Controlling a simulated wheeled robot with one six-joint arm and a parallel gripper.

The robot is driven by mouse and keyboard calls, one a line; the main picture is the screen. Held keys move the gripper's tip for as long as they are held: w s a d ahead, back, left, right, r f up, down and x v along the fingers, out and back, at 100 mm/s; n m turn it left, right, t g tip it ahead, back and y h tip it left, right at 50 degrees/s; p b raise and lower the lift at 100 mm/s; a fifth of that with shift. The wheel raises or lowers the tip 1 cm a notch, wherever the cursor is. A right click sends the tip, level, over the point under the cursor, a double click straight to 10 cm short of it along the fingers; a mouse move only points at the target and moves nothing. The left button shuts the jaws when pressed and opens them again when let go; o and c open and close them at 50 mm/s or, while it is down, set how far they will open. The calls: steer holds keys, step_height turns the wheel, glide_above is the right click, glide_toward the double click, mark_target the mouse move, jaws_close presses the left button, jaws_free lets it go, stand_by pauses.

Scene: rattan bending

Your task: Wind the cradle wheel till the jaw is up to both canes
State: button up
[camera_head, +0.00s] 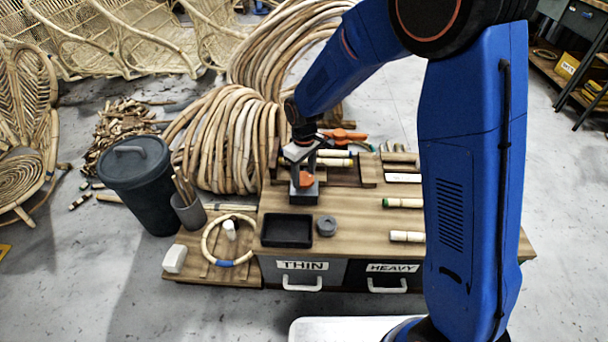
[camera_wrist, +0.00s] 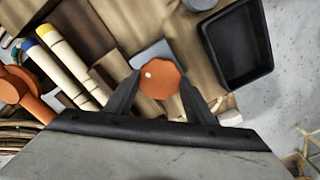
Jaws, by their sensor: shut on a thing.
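The cradle wheel is an orange scalloped knob (camera_wrist: 160,80) with a pale dot on its face; it also shows in the head view (camera_head: 306,180). My gripper (camera_head: 303,165) points down at it, and in the wrist view its two dark fingers (camera_wrist: 161,88) close on the knob from both sides. A grey block (camera_wrist: 152,51) shows just behind the knob. Two pale canes lie side by side left of the knob, one with a blue end (camera_wrist: 53,77) and one with a yellow end (camera_wrist: 75,66). I cannot make out the jaw or its gap to the canes.
An orange clamp (camera_wrist: 22,92) lies beyond the canes. A black tray (camera_head: 287,231) and a grey round piece (camera_head: 326,226) stand on the bench front, above drawers marked THIN and HEAVY. A cane ring (camera_head: 208,256) and a dark bin (camera_head: 143,190) are at left.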

mark_target(304, 178)
steer(key=m, duration=0.5)
steer(key=shift+m, duration=2.5)
steer(key=o, duration=1)
steer(key=shift+o, duration=0.2)
steer(key=shift+r, duration=0.15)
step_height(304, 178, up, 17)
steer(key=shift+r, duration=0.1)
